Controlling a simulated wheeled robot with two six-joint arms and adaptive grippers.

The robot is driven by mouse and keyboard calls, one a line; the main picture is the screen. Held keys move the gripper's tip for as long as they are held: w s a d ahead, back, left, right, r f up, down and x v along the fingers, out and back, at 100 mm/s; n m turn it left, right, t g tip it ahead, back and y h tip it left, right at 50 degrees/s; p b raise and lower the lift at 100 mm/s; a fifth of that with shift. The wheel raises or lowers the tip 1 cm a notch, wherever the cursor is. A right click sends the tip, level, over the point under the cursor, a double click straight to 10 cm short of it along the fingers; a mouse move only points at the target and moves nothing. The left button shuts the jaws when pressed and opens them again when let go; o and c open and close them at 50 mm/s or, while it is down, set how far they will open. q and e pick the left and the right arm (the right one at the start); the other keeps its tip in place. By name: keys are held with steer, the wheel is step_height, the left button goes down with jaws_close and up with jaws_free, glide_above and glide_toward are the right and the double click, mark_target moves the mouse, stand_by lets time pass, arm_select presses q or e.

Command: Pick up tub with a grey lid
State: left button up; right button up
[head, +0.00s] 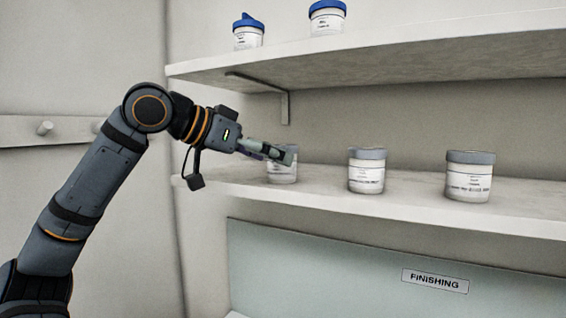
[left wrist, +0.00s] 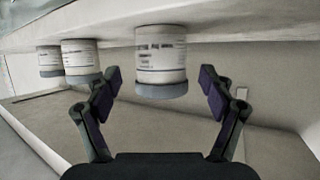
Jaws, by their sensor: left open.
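Three white tubs with grey lids stand on the lower shelf. The leftmost tub (head: 283,172) is partly hidden behind my left gripper (head: 285,154). The middle tub (head: 367,172) and the right tub (head: 469,178) are in plain sight. In the left wrist view, which looks upside down, the nearest tub (left wrist: 161,55) shows between and beyond the fingertips of my open left gripper (left wrist: 160,80). Its grey lid points down in that picture. My right gripper is not in view.
Two tubs with blue lids (head: 248,33) (head: 327,18) stand on the upper shelf (head: 400,55), which overhangs my gripper. A bracket (head: 284,105) hangs below it. The lower shelf (head: 420,195) has bare room between the tubs. A sign reading FINISHING (head: 435,280) is below.

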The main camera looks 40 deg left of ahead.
arm_select(q)
steer(key=x, duration=0.3)
steer(key=shift+w+p, duration=0.25)
steer(key=shift+p, duration=0.15)
steer(key=shift+w+f, duration=0.2)
steer(key=shift+w, duration=0.1)
steer(key=shift+s+r, duration=0.1)
steer(key=shift+s, duration=0.15)
steer(key=c, duration=1.5)
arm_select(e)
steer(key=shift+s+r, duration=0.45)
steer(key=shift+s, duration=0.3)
